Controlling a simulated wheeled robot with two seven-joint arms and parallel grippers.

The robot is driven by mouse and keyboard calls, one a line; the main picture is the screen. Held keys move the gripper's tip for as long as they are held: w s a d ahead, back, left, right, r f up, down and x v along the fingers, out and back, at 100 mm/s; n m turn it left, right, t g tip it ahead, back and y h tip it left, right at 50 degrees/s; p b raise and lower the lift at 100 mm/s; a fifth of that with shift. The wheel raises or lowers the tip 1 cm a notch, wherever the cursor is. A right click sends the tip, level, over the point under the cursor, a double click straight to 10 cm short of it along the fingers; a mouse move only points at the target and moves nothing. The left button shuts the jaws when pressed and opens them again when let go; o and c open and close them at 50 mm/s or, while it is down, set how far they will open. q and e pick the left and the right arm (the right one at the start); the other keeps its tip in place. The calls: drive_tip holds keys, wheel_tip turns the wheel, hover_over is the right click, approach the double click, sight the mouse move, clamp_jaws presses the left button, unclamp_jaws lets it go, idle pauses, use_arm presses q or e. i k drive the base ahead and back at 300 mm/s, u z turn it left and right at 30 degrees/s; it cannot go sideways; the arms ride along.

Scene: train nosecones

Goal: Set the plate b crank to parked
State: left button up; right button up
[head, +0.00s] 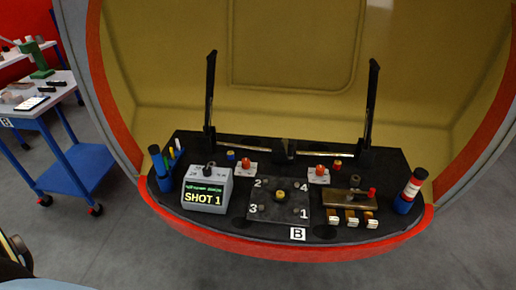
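A dark square plate (262,229) with numbers 1 to 4 at its corners lies in the middle of the black console shelf. A white label reading B (297,233) is at its front right edge. A small brass-coloured hub (281,196) sits at the plate's centre. A brass block (344,198) with a red-tipped lever (372,192) stands to the right of the plate. No part is clearly readable as the plate b crank, and its setting cannot be told. Neither of my grippers shows in the head view.
A grey box reading SHOT 1 (204,198) stands left of the plate. Two upright black arms (211,90) (371,95) rise behind. A red rim (290,250) borders the shelf. A blue cart (85,165) stands left.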

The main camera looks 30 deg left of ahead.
sight(289, 146)
drive_tip(key=u, duration=0.7)
drive_tip(key=i, duration=0.45)
